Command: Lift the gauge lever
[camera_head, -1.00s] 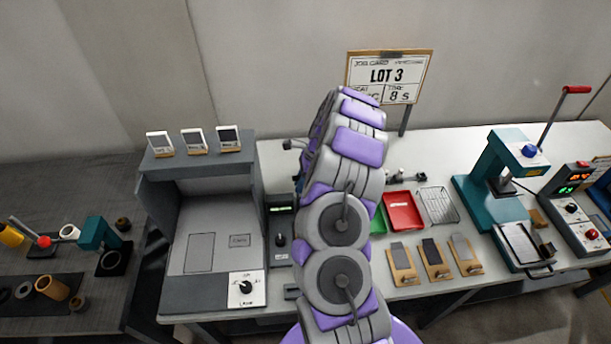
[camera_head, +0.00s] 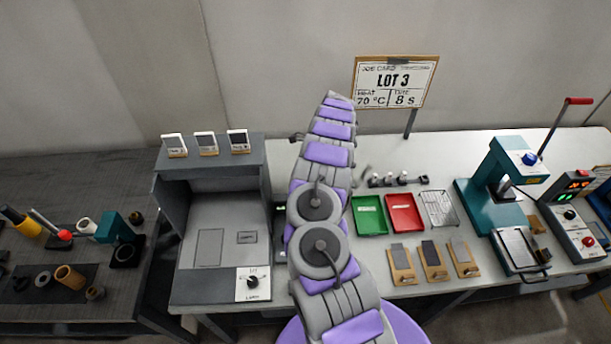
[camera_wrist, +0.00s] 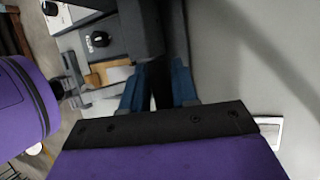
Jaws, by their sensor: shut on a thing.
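My gripper (camera_wrist: 159,72) shows in the wrist view as two blue fingers, shut on a dark thing (camera_wrist: 158,88) between them. I cannot tell from its shape what this thing is. A larger dark grey block (camera_wrist: 140,30) lies just beyond the fingertips. In the head view my own arm hides the gripper and whatever it holds. A small teal device (camera_head: 116,230) stands on the dark left bench, with a red ball-ended part (camera_head: 65,235) to its left. I cannot tell for sure which part is the gauge lever.
A grey booth (camera_head: 218,225) with a dial stands left of my arm. Green (camera_head: 369,214) and red (camera_head: 404,213) trays lie to its right. A teal press (camera_head: 492,190) with a raised red-gripped handle and a control box (camera_head: 573,218) stand far right. A LOT 3 card (camera_head: 395,82) stands behind.

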